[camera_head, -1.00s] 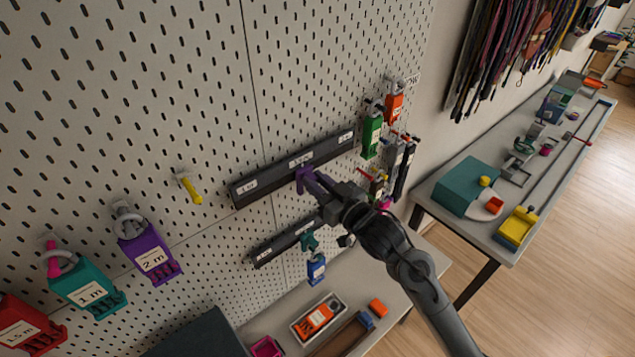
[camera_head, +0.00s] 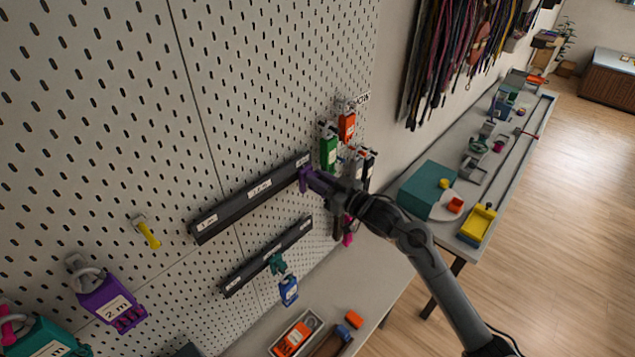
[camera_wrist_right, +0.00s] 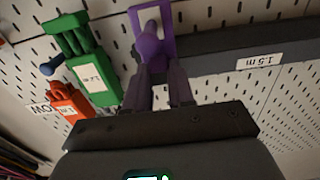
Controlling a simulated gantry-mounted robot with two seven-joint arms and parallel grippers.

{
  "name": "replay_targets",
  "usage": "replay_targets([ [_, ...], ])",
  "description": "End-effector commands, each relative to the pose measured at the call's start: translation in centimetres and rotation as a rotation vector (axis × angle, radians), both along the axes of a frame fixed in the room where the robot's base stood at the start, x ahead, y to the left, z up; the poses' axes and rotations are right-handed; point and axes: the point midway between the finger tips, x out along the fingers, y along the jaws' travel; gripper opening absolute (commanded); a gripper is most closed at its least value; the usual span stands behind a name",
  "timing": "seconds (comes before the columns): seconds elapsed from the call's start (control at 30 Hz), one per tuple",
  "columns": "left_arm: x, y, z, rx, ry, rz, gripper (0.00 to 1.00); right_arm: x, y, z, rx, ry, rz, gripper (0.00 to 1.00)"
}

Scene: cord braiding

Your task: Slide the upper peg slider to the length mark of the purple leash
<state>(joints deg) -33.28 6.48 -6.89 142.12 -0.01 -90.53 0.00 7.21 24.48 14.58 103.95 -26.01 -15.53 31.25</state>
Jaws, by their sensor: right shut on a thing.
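The purple upper slider (camera_head: 305,180) sits on the dark upper rail (camera_head: 228,208), at the rail's right end, by the rightmost label, which is too small to read surely. My right gripper (camera_head: 316,184) is shut on the slider's knob. In the right wrist view, which shows the board turned over, the slider (camera_wrist_right: 152,20) is at the left end of the rail and the fingers (camera_wrist_right: 165,75) are around its purple knob. The 1.5 m label (camera_wrist_right: 259,61) is well to its side. The purple leash unit (camera_head: 108,300), marked 2 m, hangs lower left. My left gripper is not in view.
A green unit (camera_head: 328,152) and an orange unit (camera_head: 347,127) hang just beyond the rail's right end. A lower rail (camera_head: 245,273) with a teal slider (camera_head: 276,263) runs below. A yellow peg (camera_head: 148,234) is left of the upper rail.

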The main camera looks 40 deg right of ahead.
Motion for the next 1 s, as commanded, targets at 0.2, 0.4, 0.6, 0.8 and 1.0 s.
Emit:
replay_targets([
  [0.2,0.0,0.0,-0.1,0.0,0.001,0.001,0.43,0.0,-0.5,-0.4,0.003,0.007,-0.012,0.4],
  [0.4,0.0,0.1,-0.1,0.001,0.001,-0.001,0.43,0.0,-0.3,-0.3,0.002,0.005,-0.009,0.49],
  [0.6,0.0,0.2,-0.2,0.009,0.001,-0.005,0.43,-0.2,-0.3,-0.3,0.001,0.004,-0.007,0.49],
  [0.8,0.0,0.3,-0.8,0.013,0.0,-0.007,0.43,-2.0,-0.5,-0.5,0.0,0.005,-0.007,0.49],
  [1.0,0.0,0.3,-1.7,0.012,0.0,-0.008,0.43,-5.4,-1.0,-0.6,-0.001,0.006,-0.008,0.49],
])
